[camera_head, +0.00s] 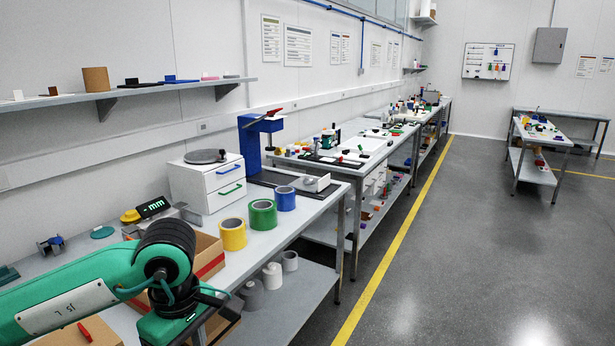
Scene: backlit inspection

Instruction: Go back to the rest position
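My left arm (85,290) is green and black and reaches in from the left over the near workbench. Its end, with my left gripper (185,312), is low in the picture, over the bench's front edge beside a cardboard box (208,255). The fingers cannot be made out, so I cannot tell whether they are open or shut, or whether they hold anything. My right arm and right gripper are not in view.
Yellow (233,234), green (263,214) and blue (285,198) tape rolls stand on the near bench, by a white drawer unit (208,185). A wall shelf (60,101) hangs above. The grey floor (450,270) to the right is clear.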

